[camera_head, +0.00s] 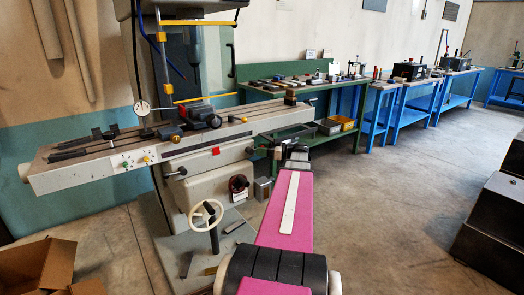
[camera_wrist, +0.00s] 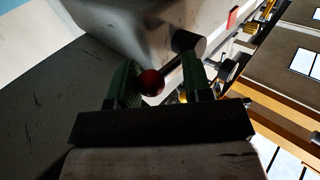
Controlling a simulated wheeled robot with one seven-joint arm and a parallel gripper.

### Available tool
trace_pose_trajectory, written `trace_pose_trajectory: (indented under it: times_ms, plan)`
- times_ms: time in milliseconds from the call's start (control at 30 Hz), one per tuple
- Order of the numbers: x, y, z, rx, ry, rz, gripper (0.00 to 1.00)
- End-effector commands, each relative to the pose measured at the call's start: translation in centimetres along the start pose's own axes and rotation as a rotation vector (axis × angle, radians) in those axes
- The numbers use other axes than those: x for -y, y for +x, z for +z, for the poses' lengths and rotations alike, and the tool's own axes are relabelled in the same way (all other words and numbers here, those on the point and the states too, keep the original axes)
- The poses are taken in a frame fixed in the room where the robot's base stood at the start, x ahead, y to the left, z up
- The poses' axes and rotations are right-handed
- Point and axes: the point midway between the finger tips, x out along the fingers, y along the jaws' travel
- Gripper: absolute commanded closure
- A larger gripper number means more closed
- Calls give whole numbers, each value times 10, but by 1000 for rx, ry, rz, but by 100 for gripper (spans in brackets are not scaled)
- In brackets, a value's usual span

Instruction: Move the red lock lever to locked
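The red ball knob of the lock lever (camera_wrist: 151,82) shows in the wrist view. Its dark shaft runs up and right to a round grey hub on the machine. My gripper (camera_wrist: 160,80) has its two green fingers apart, one on each side of the knob and shaft. The knob lies close to the left finger; I cannot tell whether they touch. The right finger is clear of the knob. In the head view my gripper (camera_head: 273,148) is small, below the right part of the machine's table, and the lever is too small to make out clearly.
The milling machine's long table (camera_head: 180,145) spans the left, with a handwheel (camera_head: 206,214) below. A red square (camera_head: 215,151) marks its front. Green and blue workbenches (camera_head: 320,90) stand behind. A cardboard box (camera_head: 38,263) lies at lower left. Open floor (camera_head: 390,200) is at right.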

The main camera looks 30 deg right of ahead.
Motion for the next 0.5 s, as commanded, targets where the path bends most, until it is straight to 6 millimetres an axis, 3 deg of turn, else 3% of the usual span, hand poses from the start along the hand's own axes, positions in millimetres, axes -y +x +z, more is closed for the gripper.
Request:
trace_pose_trajectory:
  times_ms: [33, 100, 500]
  plan:
    - [-1, 0, 0, 0, 0, 3, 80]
    - [-1, 0, 0, 0, 0, 3, 97]
    - [0, 2, 13, -147, 147, 7, 98]
